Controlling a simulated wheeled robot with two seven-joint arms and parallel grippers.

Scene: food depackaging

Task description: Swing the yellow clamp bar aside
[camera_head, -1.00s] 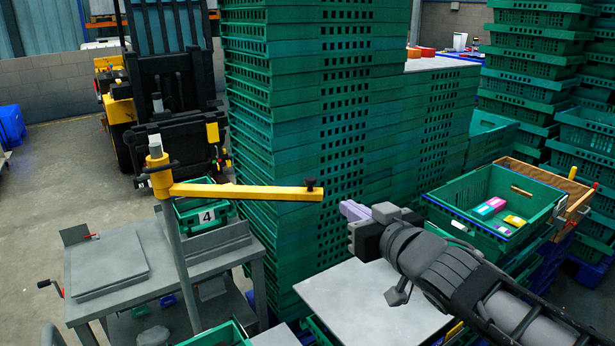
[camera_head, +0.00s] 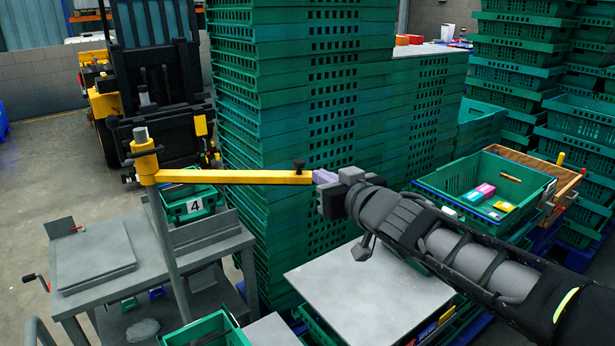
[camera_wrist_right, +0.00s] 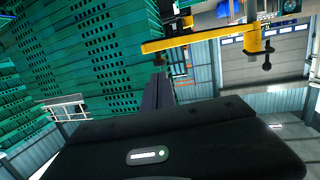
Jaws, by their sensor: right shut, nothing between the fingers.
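The yellow clamp bar (camera_head: 235,177) reaches out level to the right from a yellow collar on a grey upright post (camera_head: 167,245). A black knob stands on its free end. My right gripper (camera_head: 325,178) is shut and empty, its light purple fingertips right at the bar's free end. I cannot tell whether they touch it. In the right wrist view the clamp bar (camera_wrist_right: 195,41) crosses above the dark fingers (camera_wrist_right: 158,90), which point up toward its free end. My left gripper is in neither view.
Tall stacks of green crates (camera_head: 330,110) stand right behind the bar. A grey workbench (camera_head: 205,250) is at the left and a grey board (camera_head: 370,290) lies below my right arm. A green crate (camera_head: 450,180) with small coloured packs is at the right. A forklift (camera_head: 150,80) stands behind.

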